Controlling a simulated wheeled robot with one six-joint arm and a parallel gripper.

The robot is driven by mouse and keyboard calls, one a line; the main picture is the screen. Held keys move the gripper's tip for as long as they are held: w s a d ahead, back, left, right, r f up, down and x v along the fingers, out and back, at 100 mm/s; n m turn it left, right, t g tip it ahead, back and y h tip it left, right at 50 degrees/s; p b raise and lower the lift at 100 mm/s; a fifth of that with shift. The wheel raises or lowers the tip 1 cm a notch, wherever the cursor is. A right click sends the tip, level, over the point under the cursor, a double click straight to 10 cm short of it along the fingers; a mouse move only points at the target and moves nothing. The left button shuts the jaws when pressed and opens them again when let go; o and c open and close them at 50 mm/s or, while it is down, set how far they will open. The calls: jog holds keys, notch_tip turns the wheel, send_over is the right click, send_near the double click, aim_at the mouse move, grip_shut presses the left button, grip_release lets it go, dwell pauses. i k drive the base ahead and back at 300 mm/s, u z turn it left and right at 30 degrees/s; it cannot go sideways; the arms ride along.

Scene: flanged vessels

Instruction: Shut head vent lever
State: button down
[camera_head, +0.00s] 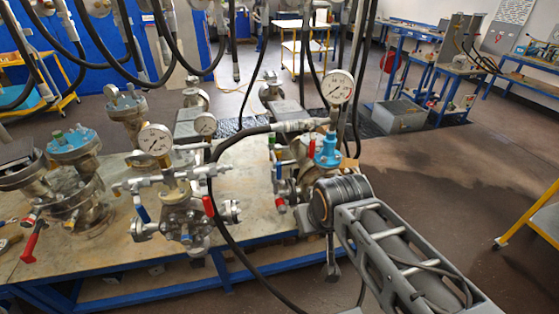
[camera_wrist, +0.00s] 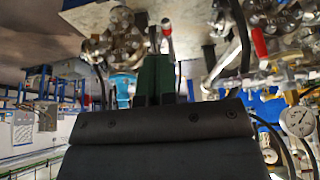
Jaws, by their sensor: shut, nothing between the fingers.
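In the wrist view my gripper (camera_wrist: 156,60) shows as dark green fingers, together and empty. A red-tipped lever (camera_wrist: 167,30) lies just beyond the fingertips; I cannot tell whether they touch. In the head view my gripper is hidden behind my wrist at the right vessel. The middle vessel (camera_head: 183,226) carries a blue lever (camera_head: 141,206) and a red lever (camera_head: 208,206), both hanging steeply. Which handle is the head vent lever is not clear.
The vessels stand on a blue-framed bench (camera_head: 225,262). A black hose (camera_head: 214,215) loops past the middle vessel, and more hoses hang above. A grey box (camera_head: 400,116) is on the floor behind. The floor (camera_head: 450,165) at the right is mostly clear.

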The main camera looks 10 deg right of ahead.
aim_at(278, 165)
jog(key=k, duration=1.1)
jog(key=u, duration=0.95)
jog(key=i, duration=1.35)
jog(key=z, duration=0.7)
